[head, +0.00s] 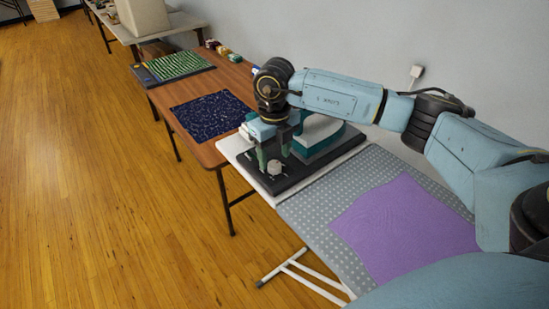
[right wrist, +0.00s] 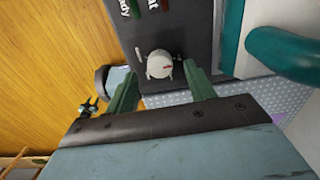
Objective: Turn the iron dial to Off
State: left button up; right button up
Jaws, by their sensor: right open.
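In the head view the knob (head: 273,168) stands at the base's front end. My right gripper (right wrist: 159,74) is open, its green fingertips on either side of the knob; contact cannot be told. It also shows in the head view (head: 274,157), pointing down. The teal and white iron (head: 318,133) rests on the base. My left gripper is not in view.
The base stands on the white end of an ironing board (head: 300,207) with a dotted grey cover and a purple cloth (head: 405,227). A wooden table (head: 198,152) beside it holds a navy patterned cloth (head: 211,113) and small coloured items (head: 222,51). Wall behind.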

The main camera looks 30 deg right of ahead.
aim_at(275, 164)
notch_tip(275, 164, up, 11)
jog(key=shift+p, duration=0.3)
